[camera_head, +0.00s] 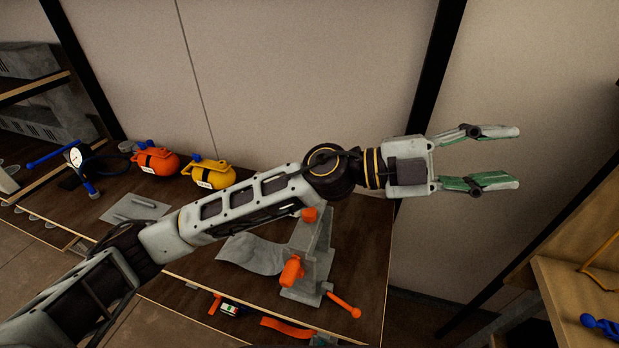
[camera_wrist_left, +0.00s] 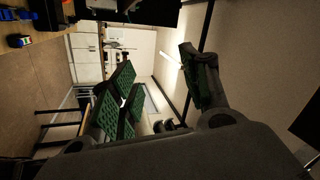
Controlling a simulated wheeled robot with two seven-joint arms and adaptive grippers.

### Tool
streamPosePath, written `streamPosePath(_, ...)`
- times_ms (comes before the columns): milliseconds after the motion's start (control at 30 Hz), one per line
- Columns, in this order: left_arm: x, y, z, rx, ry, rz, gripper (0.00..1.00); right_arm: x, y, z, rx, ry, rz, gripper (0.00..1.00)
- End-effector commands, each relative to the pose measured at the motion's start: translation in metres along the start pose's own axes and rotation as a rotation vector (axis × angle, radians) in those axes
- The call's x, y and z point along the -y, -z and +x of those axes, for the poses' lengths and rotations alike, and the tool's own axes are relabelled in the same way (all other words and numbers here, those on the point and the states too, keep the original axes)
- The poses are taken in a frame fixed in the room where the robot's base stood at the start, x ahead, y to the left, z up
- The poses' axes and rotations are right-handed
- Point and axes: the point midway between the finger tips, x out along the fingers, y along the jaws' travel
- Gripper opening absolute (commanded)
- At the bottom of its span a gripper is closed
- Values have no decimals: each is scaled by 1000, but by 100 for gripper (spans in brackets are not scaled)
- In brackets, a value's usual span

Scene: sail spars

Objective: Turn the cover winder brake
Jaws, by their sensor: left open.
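The cover winder looks to be the grey bracket (camera_head: 318,243) on the dark workbench, with a grey cloth-like sheet (camera_head: 258,254) beside it. It carries an orange knob (camera_head: 309,214) on top, an orange grip (camera_head: 291,271) in front and an orange-handled lever (camera_head: 345,304) at lower right. I cannot tell which orange part is the brake. My left gripper (camera_head: 495,157) is open and empty, up and to the right of the bracket, pointing right past the bench's end. Its green-padded fingers also show in the left wrist view (camera_wrist_left: 165,90). My left forearm passes over the bench. My right gripper is not in view.
An orange canister (camera_head: 155,161), a yellow canister (camera_head: 208,174) and a blue-handled pump with a gauge (camera_head: 76,157) stand at the bench's back left. A grey plate (camera_head: 135,207) lies nearby. Another wooden bench (camera_head: 580,300) is at right, beyond a gap.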

Motion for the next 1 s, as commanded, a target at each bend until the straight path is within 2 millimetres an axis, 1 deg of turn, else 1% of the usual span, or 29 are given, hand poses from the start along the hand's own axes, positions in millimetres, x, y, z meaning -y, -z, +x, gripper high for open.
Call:
streamPosePath(100,-18,5,3,-27,-113,30,46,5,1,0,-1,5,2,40)
streamPosePath(233,-40,7,3,-50,-239,55,46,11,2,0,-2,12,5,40)
streamPosePath(333,-56,7,-1,-59,-337,73,46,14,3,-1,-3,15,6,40)
streamPosePath(467,-76,4,-10,-63,-466,94,46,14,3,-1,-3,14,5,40)
streamPosePath(700,-105,-10,-36,-39,-708,124,46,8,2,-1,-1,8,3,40)
streamPosePath(867,-118,-23,-62,-1,-869,137,46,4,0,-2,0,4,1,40)
streamPosePath(1000,-124,-36,-87,47,-1006,146,46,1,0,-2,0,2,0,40)
